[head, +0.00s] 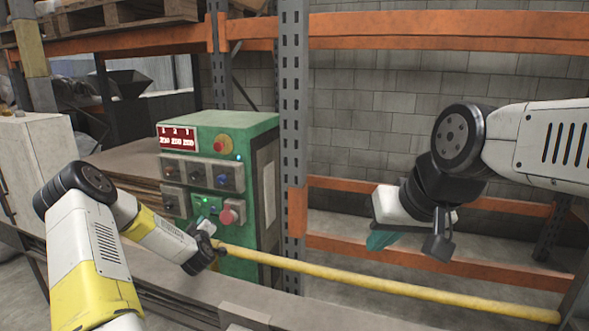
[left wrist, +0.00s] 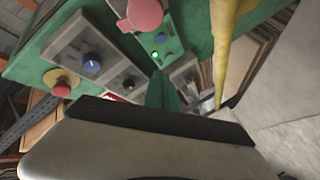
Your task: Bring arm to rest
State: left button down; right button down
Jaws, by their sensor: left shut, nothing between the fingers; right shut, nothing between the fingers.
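My left arm reaches in from the left, and its gripper (head: 212,240) is by the lower front of the green control cabinet (head: 262,132), close to the yellow rail. In the left wrist view the shut green fingers (left wrist: 164,90) hold nothing, with a lit green button (left wrist: 155,55), a pink-red knob (left wrist: 141,14) and a blue knob (left wrist: 92,66) beyond them. I cannot tell whether they touch the panel. My right gripper (head: 382,240) hangs in the air at the right, its teal fingers shut and empty, clear of the cabinet.
A yellow rail (head: 380,285) runs from the cabinet to the lower right, below my right gripper. An orange and grey rack (head: 294,110) stands beside the cabinet. A white cabinet (head: 38,160) is at the left.

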pick_arm(q)
jog(key=s+d+r+m+g+h, duration=0.25)
jog(key=s+d+r+m, duration=0.25)
jog(key=d+r, duration=0.3)
jog(key=s+d+r+m+g+h, duration=0.2)
jog(key=s+d+r+m+h, duration=0.15)
jog(key=d+r, duration=0.45)
jog(key=s+d+r+m+g, duration=0.1)
jog(key=s+r, duration=0.1)
jog(key=s, duration=1)
jog(key=s+d+r+m+g, duration=0.1)
jog(key=s+r+g, duration=0.1)
jog(key=s, duration=0.9)
jog(key=s+d+r+m+g, duration=0.1)
jog(key=s+r, duration=0.3)
jog(key=s, duration=0.8)
jog(key=shift+s+r+m+g+h, duration=0.2)
jog(key=shift+s+m+g+h, duration=0.2)
jog(key=shift+g, duration=0.25)
